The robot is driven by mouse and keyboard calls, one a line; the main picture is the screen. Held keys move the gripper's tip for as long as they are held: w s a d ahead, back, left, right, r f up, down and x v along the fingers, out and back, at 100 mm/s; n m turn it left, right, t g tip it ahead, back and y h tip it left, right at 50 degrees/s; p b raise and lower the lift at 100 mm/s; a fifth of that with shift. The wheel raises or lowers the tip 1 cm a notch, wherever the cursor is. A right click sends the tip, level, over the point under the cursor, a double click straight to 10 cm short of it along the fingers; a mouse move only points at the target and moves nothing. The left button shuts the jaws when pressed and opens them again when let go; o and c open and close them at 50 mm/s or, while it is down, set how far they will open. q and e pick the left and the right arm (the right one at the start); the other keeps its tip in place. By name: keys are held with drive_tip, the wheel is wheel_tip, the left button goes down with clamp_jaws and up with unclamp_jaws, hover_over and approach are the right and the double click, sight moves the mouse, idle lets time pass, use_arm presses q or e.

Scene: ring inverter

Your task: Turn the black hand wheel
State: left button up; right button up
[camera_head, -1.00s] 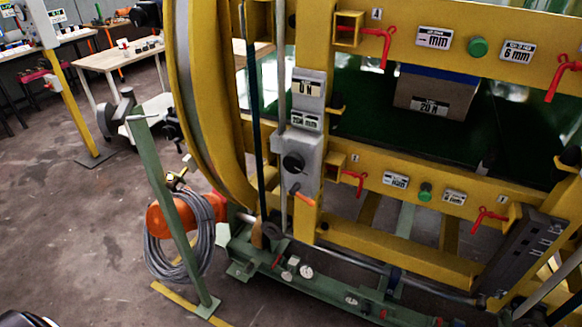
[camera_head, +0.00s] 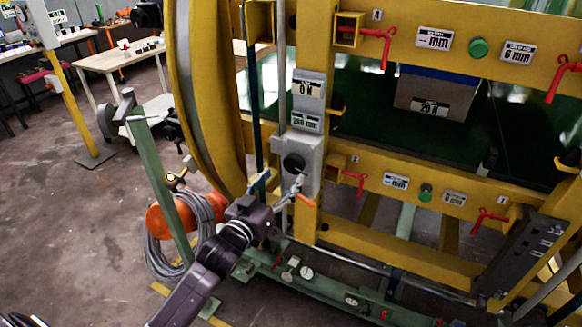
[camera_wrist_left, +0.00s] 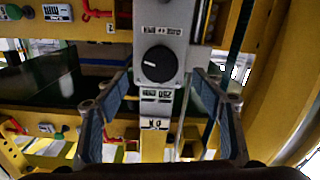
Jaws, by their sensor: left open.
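The black hand wheel (camera_head: 294,163) is a small round knob with a pale mark, on the front of a grey control box (camera_head: 311,152) on the yellow post. My left gripper (camera_head: 279,186) is just below and in front of it, with its arm coming up from the lower left. In the left wrist view the hand wheel (camera_wrist_left: 158,63) faces me, upper middle. The two blue-padded fingers of my left gripper (camera_wrist_left: 163,85) stand apart, one on each side of it in the picture. No contact with the wheel shows. My right gripper is not in view.
An orange-tipped lever (camera_head: 304,199) sticks out below the wheel. Red clamp handles (camera_head: 355,181) are on the yellow beam to the right. A large yellow ring (camera_head: 205,110) and a coiled grey cable (camera_head: 190,235) are on the left. Open floor lies at the lower left.

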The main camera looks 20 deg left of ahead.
sight(292, 167)
use_arm(q)
drive_tip(key=w, duration=0.6)
drive_tip(key=shift+d+p, duration=0.1)
drive_tip(key=shift+p, duration=0.3)
drive_tip(key=c, duration=1.2)
drive_tip(key=shift+o, duration=0.2)
drive_tip(key=shift+m, duration=0.4)
drive_tip(key=shift+m+p, duration=0.4)
drive_tip(key=shift+m, duration=0.5)
drive_tip(key=m, duration=0.3)
drive_tip(key=shift+m+p, duration=0.3)
drive_tip(key=m, duration=0.6)
